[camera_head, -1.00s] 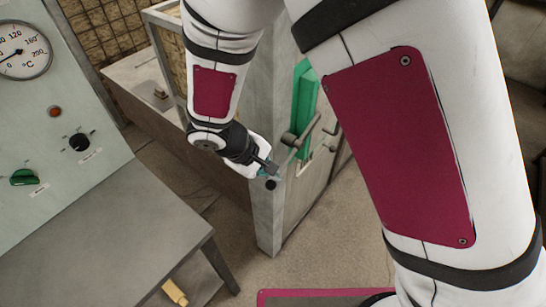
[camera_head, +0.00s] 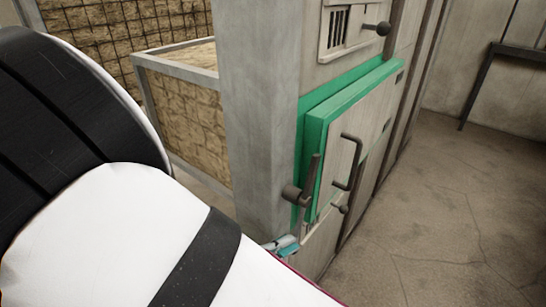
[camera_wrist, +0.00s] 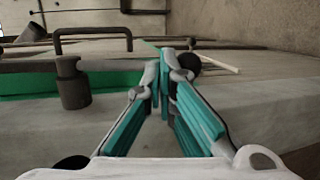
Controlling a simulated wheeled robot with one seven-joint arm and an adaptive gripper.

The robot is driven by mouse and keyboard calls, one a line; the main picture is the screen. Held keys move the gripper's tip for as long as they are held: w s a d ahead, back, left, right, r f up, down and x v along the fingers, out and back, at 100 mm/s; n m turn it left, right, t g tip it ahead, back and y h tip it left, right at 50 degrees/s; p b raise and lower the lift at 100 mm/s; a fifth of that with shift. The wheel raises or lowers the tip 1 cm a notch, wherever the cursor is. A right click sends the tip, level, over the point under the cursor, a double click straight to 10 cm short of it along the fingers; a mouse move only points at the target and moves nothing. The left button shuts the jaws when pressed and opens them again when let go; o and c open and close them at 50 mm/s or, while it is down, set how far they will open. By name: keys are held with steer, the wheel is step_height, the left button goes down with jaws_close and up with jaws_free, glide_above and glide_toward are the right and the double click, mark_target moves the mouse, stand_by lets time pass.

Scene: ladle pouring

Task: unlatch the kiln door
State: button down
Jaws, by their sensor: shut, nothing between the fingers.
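The kiln door (camera_head: 345,150) has a green edge and a pale face and looks shut in its green frame. A dark latch lever (camera_head: 310,178) stands upright at the door's left edge on a thick round pivot (camera_head: 291,193). In the wrist view the pivot (camera_wrist: 72,88) is left of my fingers. A bent door handle (camera_head: 352,165) sits right of the lever; it also shows in the wrist view (camera_wrist: 95,33). My gripper (camera_wrist: 165,68) is shut and empty, its teal fingers together. In the head view it is partly hidden below the pivot (camera_head: 286,244).
A dark round knob (camera_wrist: 188,66) is close to my fingertips in the wrist view. A grey post (camera_head: 255,120) stands left of the door. A vent with a knobbed rod (camera_head: 376,29) is above it. Open floor (camera_head: 440,200) lies to the right.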

steer(key=shift+w+d+f+t+h+b, duration=0.35)
steer(key=shift+w+f+t+h+b, duration=0.1)
steer(key=shift+t+h+b, duration=0.1)
steer(key=shift+w+d+f+b, duration=0.1)
steer(key=shift+w+d+b, duration=0.25)
steer(key=shift+w+b, duration=0.15)
steer(key=shift+d, duration=0.1)
steer(key=v, duration=1.2)
